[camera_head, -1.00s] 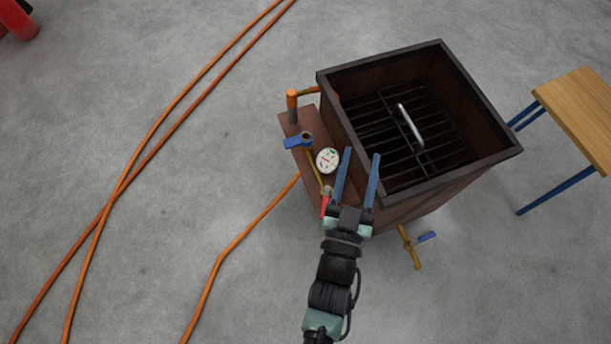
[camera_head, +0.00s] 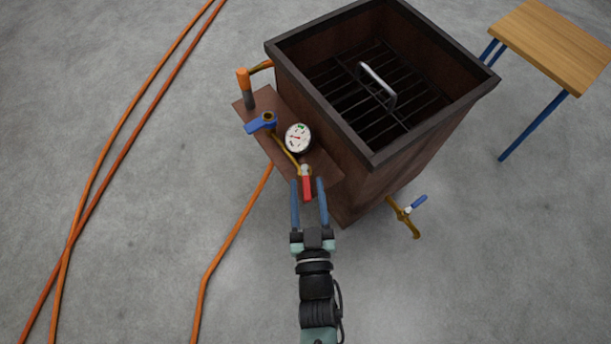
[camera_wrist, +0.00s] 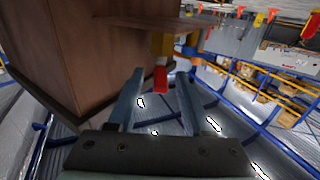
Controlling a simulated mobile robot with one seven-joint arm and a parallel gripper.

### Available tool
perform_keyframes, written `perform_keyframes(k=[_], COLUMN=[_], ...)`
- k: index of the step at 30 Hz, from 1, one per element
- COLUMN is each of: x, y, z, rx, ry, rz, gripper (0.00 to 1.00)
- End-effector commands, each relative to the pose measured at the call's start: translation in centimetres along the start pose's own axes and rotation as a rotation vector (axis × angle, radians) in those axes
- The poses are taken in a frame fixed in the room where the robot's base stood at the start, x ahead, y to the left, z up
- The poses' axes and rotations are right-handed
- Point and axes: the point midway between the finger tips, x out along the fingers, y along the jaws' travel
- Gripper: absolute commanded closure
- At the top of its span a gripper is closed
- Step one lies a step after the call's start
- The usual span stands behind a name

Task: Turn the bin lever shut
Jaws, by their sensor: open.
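The dark brown bin (camera_head: 345,165) stands open-topped, with a side shelf (camera_head: 320,165) at its left. A short red lever (camera_head: 306,188) sits at the shelf's front corner, on a brass pipe; in the wrist view the red lever (camera_wrist: 160,78) shows near the fingertips. My gripper (camera_head: 308,183) is open, its two blue fingers on either side of the red lever. In the wrist view my gripper (camera_wrist: 159,84) has a visible gap on both sides of it. A blue lever (camera_head: 261,123) is farther back on the shelf. Another small blue handle (camera_head: 418,202) is on a brass valve low on the bin's front.
A round gauge (camera_head: 298,138) and an orange-topped post (camera_head: 244,86) stand on the shelf. A metal handle (camera_head: 377,84) rises from the grate inside the bin. Orange hoses (camera_head: 112,150) lie on the floor at left. A wooden table (camera_head: 550,45) is at right.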

Motion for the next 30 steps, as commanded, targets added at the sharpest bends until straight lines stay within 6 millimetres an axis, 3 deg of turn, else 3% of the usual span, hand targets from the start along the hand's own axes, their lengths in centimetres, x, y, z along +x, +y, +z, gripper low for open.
perform_keyframes(k=[6,18,26,30], x=[2.9,3.6,3.5,3.5], y=[0.0,0.0,0.0,0.0], z=[0.1,0.0,0.0,0.0], rx=[-0.001,0.0,0.0,0.0], ry=[0.001,-0.001,-0.001,-0.001], rz=[0.0,0.001,0.001,0.0], gripper=[0.5,0.5,0.97,1.0])
